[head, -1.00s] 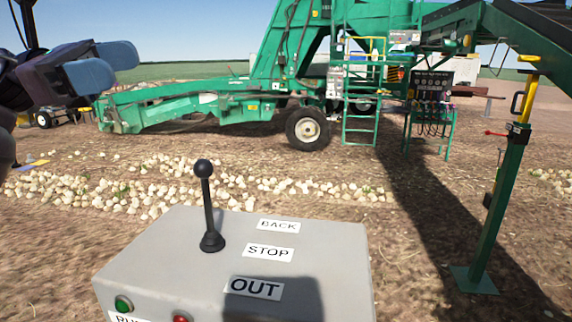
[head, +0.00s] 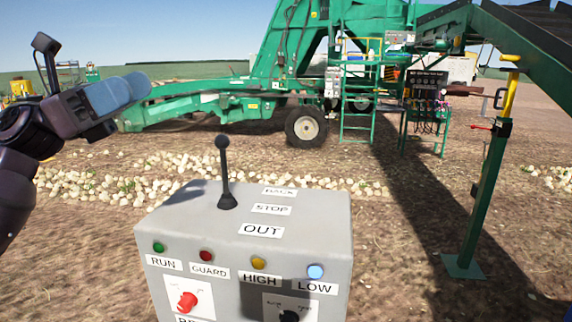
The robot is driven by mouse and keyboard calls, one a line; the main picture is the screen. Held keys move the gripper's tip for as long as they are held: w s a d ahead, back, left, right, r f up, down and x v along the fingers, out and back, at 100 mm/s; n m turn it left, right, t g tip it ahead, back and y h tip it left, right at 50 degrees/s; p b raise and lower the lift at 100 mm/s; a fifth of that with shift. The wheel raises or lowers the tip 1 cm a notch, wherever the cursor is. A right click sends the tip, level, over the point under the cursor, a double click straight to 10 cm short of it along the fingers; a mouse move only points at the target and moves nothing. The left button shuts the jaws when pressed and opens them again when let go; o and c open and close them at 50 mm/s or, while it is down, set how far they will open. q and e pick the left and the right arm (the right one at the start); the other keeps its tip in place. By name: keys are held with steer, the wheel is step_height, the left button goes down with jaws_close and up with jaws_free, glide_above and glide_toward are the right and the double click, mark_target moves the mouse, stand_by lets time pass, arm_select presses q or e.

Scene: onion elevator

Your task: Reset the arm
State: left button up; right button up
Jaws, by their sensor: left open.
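My left gripper (head: 118,95) is at the upper left of the head view. It is open and empty, with blue-grey fingertips pointing right, apart from everything. It is to the left of and above the grey control box (head: 170,225). The box has a black lever (head: 224,175) on top, standing near upright, beside labels BACK, STOP and OUT. Its front shows green RUN, dark red GUARD, yellow HIGH and blue lit LOW lamps, a red knob (head: 187,302) and a black knob (head: 289,316). My right gripper is not in view.
A green onion elevator machine (head: 200,103) with wheels and a ladder stands behind. A green support post (head: 484,200) stands at the right. Onions (head: 110,188) lie scattered on the soil. The air between my left gripper and the box is clear.

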arm_select(q)
steer(key=w+a+f+n+t+y, duration=0.2)
steer(key=f+n+t+y, duration=0.2)
steer(key=f+n+t, duration=0.55)
steer(key=w+a+f+n+t+y, duration=0.2)
steer(key=f+n+t+y, duration=0.25)
steer(key=n+t, duration=0.9)
steer(key=s+a+f+n+g+y, duration=0.2)
steer(key=f+n+g+y, duration=0.1)
steer(key=f+n+y, duration=0.55)
steer(key=s+a+f+n+g+y, duration=0.3)
steer(key=f+n+y, duration=0.2)
steer(key=f+n, duration=0.65)
steer(key=s+d+f+n+g, duration=0.2)
steer(key=s+f+n+g, duration=0.3)
steer(key=s+f+g, duration=0.6)
steer(key=s+d+f+n+g, duration=0.1)
steer(key=s+f+n+g, duration=0.4)
steer(key=s+f, duration=0.7)
steer(key=w+f+t+b, duration=0.4)
steer(key=f+t+b, duration=0.4)
steer(key=f, duration=0.8)
steer(key=shift+d+b, duration=0.3)
steer(key=shift+b, duration=0.15)
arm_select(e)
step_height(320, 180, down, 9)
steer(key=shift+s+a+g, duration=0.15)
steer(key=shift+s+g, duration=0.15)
